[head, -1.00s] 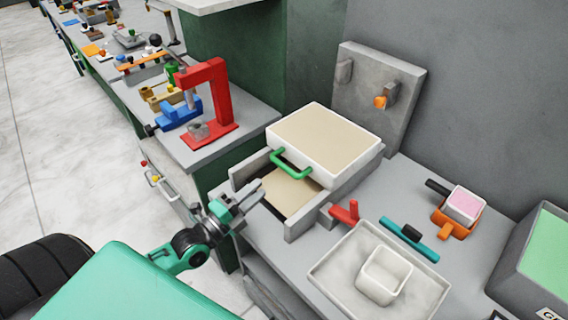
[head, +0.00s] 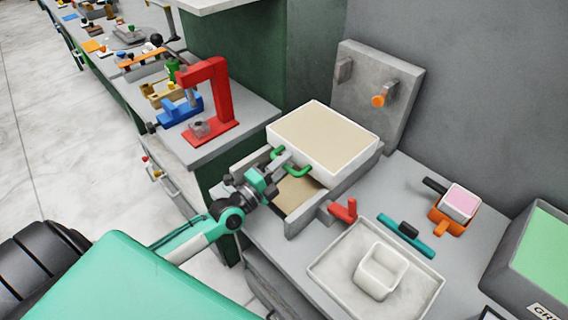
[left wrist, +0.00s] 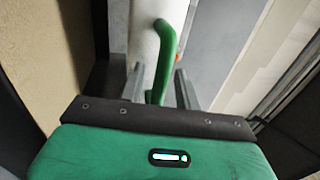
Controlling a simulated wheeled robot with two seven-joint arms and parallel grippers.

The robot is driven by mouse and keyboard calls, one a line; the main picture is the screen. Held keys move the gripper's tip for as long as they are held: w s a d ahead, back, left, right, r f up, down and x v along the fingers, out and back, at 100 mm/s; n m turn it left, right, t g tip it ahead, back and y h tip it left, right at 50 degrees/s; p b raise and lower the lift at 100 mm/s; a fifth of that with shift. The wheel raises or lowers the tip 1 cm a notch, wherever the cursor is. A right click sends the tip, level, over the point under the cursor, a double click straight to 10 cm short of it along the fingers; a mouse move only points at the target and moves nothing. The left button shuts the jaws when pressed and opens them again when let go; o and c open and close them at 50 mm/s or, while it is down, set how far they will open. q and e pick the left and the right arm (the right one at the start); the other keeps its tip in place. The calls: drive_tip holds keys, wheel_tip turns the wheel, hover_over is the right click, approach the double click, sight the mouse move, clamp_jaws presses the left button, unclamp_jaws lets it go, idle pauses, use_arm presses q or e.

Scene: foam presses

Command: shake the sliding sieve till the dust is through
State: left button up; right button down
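The sliding sieve (head: 338,158) is a white frame with a beige layer inside. It sits on a grey open-fronted housing (head: 303,216), and beige material shows on the floor below it. A green handle (head: 300,173) sticks out from its front. My left gripper (head: 279,163) is at this handle. In the left wrist view the handle (left wrist: 165,42) lies between the two fingers of my gripper (left wrist: 158,82), with gaps beside it, so the fingers look open around it. My right gripper is not in view.
A red lever (head: 345,210) stands at the housing's right. In front are a pale tray (head: 330,272) with a white cup (head: 381,270), and a teal bar tool (head: 405,236). A red press (head: 228,95) stands on the left bench. A grey upright block (head: 375,65) is behind.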

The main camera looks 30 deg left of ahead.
use_arm(q)
clamp_jaws()
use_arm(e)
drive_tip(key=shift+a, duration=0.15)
use_arm(q)
drive_tip(key=shift+s, duration=0.1)
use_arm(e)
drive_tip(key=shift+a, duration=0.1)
